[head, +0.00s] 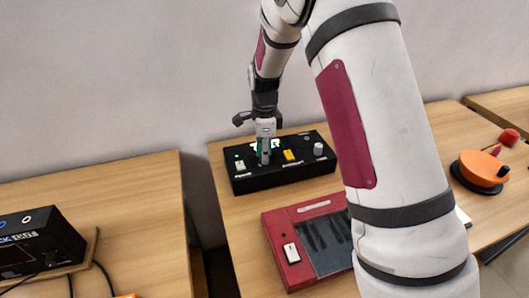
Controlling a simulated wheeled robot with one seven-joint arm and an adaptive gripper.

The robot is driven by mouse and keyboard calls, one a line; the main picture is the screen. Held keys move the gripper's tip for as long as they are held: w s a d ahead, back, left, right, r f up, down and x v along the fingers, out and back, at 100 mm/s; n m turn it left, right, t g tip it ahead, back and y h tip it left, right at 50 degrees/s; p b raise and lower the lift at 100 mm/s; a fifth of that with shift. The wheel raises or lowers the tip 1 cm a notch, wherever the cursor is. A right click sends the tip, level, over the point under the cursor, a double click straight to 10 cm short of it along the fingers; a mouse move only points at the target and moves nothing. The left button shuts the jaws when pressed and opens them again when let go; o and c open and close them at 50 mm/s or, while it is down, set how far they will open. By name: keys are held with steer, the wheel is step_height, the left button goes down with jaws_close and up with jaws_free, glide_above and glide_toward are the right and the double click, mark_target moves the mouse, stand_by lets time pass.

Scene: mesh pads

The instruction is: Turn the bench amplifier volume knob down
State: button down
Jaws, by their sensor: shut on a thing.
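The bench amplifier looks to be the low black box (262,182) with small controls on its top, at the back of the middle table. A white control (240,165), a yellow control (289,155) and a grey round knob (318,149) show on it. My gripper (264,158) points down onto the box between the white and yellow controls. It is shut on a knob there, which the fingers mostly hide. I cannot read the label by this knob or tell which way it points.
Another black box (40,240) with cables stands on the left table (125,200). An orange round thing (481,168) is at the right. A gap separates the left and middle tables.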

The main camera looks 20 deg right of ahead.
steer(key=n, duration=0.3)
steer(key=shift+n, duration=0.3)
steer(key=n, duration=0.3)
steer(key=shift+n, duration=0.4)
steer(key=n+b, duration=0.1)
steer(key=n, duration=0.9)
steer(key=shift+n, duration=0.4)
steer(key=n, duration=0.3)
steer(key=shift+n, duration=0.3)
steer(key=n, duration=0.6)
steer(key=shift+n+p, duration=0.3)
steer(key=shift+p, duration=0.1)
steer(key=c, duration=1.4)
jaws_free()
